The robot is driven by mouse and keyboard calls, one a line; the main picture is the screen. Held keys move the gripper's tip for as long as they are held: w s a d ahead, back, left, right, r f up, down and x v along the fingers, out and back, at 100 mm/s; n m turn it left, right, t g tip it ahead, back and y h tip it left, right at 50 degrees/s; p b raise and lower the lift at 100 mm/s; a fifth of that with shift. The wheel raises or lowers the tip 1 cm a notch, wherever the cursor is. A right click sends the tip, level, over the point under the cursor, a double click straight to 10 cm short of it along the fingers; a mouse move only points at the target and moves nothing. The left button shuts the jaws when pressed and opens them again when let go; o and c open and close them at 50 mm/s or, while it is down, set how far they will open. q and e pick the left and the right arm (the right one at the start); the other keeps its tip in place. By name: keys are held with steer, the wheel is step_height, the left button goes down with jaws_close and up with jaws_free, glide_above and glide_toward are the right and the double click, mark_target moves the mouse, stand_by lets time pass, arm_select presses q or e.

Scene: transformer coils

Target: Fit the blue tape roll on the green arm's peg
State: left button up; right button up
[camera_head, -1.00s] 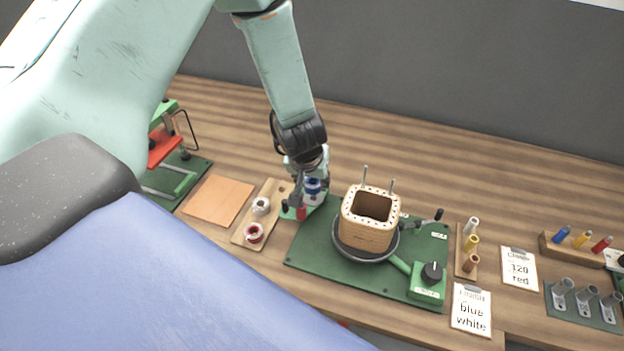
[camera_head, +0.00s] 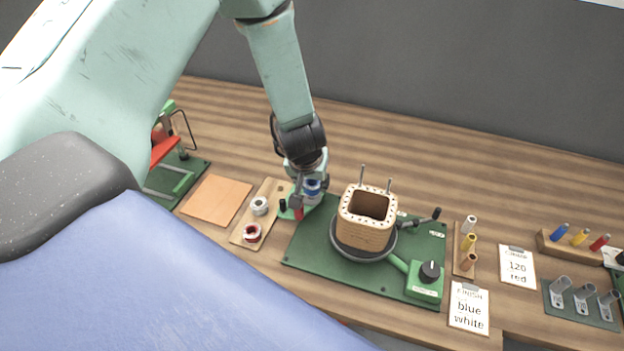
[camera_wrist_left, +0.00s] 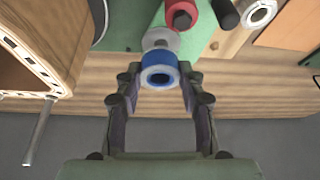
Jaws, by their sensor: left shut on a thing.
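The blue tape roll (camera_wrist_left: 160,77) is between the two fingers of my left gripper (camera_wrist_left: 160,88) in the left wrist view. In the head view the blue roll (camera_head: 312,186) shows just under the gripper (camera_head: 308,190), left of the wooden coil former. My left gripper is shut on it. A pale round disc (camera_wrist_left: 161,40) shows just beyond the roll; I cannot tell whether the roll touches it. The green arm (camera_wrist_left: 130,42) runs under this spot, with a red knob (camera_wrist_left: 182,14) near it. The peg is not clearly visible. My right gripper is out of view.
The square wooden coil former (camera_head: 366,222) stands on a turntable on the green base plate (camera_head: 310,258), close to the right, with upright rods. A wooden board (camera_head: 246,238) holds a white roll (camera_head: 260,206) and a red-and-white roll (camera_head: 252,232). A card (camera_head: 469,309) reads blue, white.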

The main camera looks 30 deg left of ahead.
arm_select(q)
steer(key=shift+s, duration=0.1)
steer(key=shift+f, duration=0.15)
steer(key=shift+f+b, duration=0.25)
steer(key=shift+b, duration=0.05)
steer(key=shift+f, duration=0.1)
steer(key=shift+a, duration=0.1)
steer(key=shift+f+b, duration=0.4)
steer(key=shift+f, duration=0.2)
stand_by(0.3)
steer(key=o, duration=1)
steer(key=shift+c, duration=0.2)
